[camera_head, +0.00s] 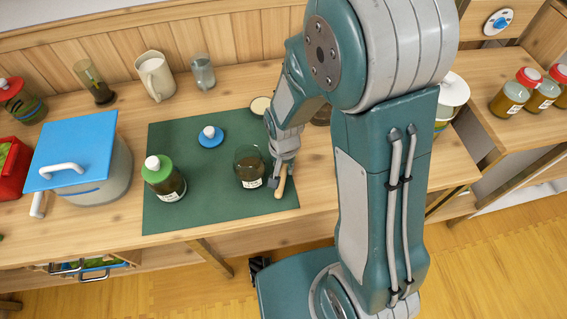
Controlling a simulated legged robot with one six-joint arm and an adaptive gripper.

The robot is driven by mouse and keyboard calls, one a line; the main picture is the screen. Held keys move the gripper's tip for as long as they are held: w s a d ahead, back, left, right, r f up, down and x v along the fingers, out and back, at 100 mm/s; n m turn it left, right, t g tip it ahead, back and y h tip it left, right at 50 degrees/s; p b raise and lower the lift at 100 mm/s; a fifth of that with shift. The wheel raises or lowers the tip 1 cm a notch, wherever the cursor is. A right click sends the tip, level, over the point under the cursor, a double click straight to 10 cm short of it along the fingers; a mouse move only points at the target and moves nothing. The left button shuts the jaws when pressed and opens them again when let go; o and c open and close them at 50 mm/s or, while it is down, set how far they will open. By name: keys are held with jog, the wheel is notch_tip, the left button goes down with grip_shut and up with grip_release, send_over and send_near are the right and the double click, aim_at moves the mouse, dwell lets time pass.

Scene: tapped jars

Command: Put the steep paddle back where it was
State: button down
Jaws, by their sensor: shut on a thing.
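My gripper (277,181) is low over the right front of the green mat (215,213), just right of an open dark jar (250,180). It is shut on a light wooden stick (283,181), which looks like the steep paddle. The stick stands nearly upright in the picture, with its lower end near the mat; I cannot tell if it touches. My gripper's fingers hide part of it. A jar with a green cap and white knob (164,179) stands at the mat's left.
A blue lid with a white knob (211,137) and a pale round disc (260,105) lie at the back. Left stands a pot with a blue board (75,150). A white pitcher (154,76) and a glass (203,72) stand behind. The mat's front middle is clear.

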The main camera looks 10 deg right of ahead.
jog(key=shift+f, duration=0.35)
dwell(0.4)
jog(key=shift+c, duration=2.2)
grip_release()
notch_tip(320, 180, up, 11)
jog(key=s+d+r+n+t, duration=0.2)
jog(key=s+r, duration=0.3)
jog(key=r, duration=0.3)
jog(key=s+d+r+n+t, duration=0.2)
jog(key=s+d+r+t, duration=0.1)
jog(key=s+r, duration=0.3)
notch_tip(320, 180, up, 3)
jog(key=shift+s+d+f+n+t, duration=0.1)
jog(key=shift+s+d+n+t, duration=0.15)
jog(key=shift+d, duration=0.65)
